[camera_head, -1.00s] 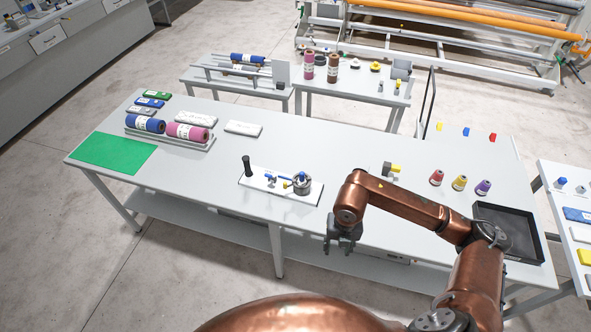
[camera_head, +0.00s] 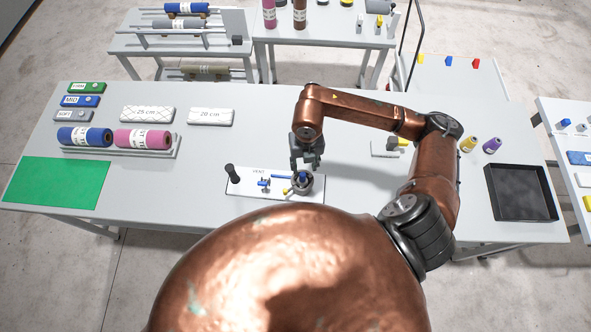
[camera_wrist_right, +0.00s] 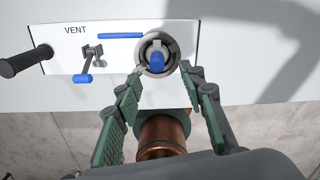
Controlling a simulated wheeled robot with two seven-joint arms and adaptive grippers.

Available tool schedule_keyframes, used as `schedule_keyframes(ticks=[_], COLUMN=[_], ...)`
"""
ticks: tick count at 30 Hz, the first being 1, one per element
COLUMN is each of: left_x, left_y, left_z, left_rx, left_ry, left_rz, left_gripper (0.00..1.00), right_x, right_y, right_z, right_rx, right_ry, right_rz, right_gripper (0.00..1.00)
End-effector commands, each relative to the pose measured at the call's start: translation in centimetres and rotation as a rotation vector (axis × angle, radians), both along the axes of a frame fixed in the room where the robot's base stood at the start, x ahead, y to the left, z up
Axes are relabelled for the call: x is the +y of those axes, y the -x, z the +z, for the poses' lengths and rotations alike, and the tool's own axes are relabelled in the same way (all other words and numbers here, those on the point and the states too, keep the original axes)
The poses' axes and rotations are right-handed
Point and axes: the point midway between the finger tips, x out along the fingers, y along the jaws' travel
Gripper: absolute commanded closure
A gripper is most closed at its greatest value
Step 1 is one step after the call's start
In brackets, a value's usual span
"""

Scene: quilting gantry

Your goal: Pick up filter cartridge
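A white plate (camera_head: 243,188) marked VENT lies near the table's front edge. On it stands a round grey housing (camera_head: 302,187) with a blue piece in its middle; both also show in the right wrist view, with the housing's rim (camera_wrist_right: 143,63) and the blue piece (camera_wrist_right: 156,61). I cannot tell any separate filter cartridge from these parts. My right gripper (camera_head: 307,165) is over the housing in the head view. In the right wrist view its green-padded fingers (camera_wrist_right: 163,80) are apart, with nothing held between them. My left gripper is not in view.
On the plate are a black post (camera_head: 232,174) and blue-handled valve parts (camera_head: 265,184). A black tray (camera_head: 521,192) is at the right. Blue (camera_head: 84,137) and pink (camera_head: 143,139) rolls and a green mat (camera_head: 57,183) are at the left. The table between is mostly clear.

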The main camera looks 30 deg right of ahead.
Motion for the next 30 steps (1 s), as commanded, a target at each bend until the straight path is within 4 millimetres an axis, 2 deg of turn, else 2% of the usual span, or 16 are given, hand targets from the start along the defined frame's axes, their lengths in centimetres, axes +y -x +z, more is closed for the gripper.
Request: schedule_keyframes(ticks=[11, 14, 16, 21, 25, 30], left_x=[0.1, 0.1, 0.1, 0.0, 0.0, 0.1], left_y=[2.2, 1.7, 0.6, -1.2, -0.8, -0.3], left_z=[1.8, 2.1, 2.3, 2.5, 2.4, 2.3], left_rx=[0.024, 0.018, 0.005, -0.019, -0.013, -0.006], left_ry=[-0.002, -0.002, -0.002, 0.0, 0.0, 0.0], left_rz=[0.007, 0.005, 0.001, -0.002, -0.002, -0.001], left_gripper=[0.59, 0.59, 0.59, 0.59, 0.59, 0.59], right_x=[0.5, 0.4, 0.4, 0.4, 0.4, 0.4], right_y=[-1.1, -1.2, -1.2, -1.3, -1.3, -1.3], right_z=[-4.4, -6.0, -6.7, -7.4, -7.4, -7.4], right_rx=[0.01, 0.01, 0.009, 0.005, 0.005, 0.006], right_ry=[-0.002, 0.0, -0.001, 0.0, 0.0, 0.0], right_rz=[-0.005, -0.005, -0.005, -0.003, -0.003, -0.003], right_gripper=[0.63, 0.63, 0.63, 0.63, 0.63, 0.74])
